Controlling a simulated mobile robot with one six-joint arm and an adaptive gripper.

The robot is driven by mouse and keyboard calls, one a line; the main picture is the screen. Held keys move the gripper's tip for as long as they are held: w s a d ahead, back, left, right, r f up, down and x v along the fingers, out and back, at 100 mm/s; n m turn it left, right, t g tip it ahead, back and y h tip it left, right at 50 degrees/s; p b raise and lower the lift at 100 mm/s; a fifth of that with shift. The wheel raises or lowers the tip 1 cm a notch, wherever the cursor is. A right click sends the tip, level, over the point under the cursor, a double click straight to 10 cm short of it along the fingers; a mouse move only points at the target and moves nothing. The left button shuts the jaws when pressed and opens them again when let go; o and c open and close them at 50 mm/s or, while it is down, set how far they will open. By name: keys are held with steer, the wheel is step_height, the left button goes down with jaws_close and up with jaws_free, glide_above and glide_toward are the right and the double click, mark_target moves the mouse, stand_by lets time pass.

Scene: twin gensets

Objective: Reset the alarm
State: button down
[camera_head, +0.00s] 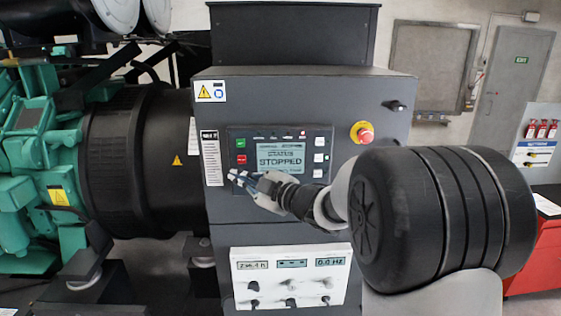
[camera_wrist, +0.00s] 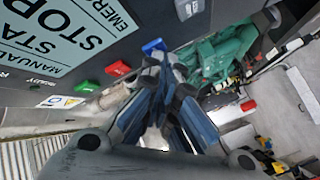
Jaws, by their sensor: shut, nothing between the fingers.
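The control panel (camera_head: 280,131) is on the dark genset cabinet, and its screen (camera_head: 281,158) reads STOPPED. At the panel's left edge are a green button (camera_head: 240,142) and a red button (camera_head: 241,159). The wrist view shows the green button (camera_wrist: 87,87), the red button (camera_wrist: 118,68) and a blue button (camera_wrist: 153,46) in a row. My gripper (camera_head: 237,177) is shut and empty at the panel's lower left. In the wrist view its fingertips (camera_wrist: 160,62) appear very close to the blue button; I cannot tell if they touch. In the head view the gripper hides that spot.
A red emergency stop knob (camera_head: 363,133) sits right of the panel, and a dark handle (camera_head: 396,106) is above it. A white meter panel (camera_head: 291,276) is below. The green engine (camera_head: 40,160) stands left. My arm covers the cabinet's lower right.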

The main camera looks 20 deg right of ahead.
stand_by(0.3)
steer(key=shift+s+a+b, duration=0.25)
steer(key=shift+s+b, duration=0.15)
steer(key=shift+s, duration=0.45)
steer(key=s+a+b, duration=0.1)
steer(key=s+a, duration=0.1)
steer(key=s, duration=0.3)
steer(key=shift+s+b, duration=0.3)
steer(key=shift+s, duration=0.05)
steer(key=shift+d+f, duration=0.1)
steer(key=shift+d, duration=0.05)
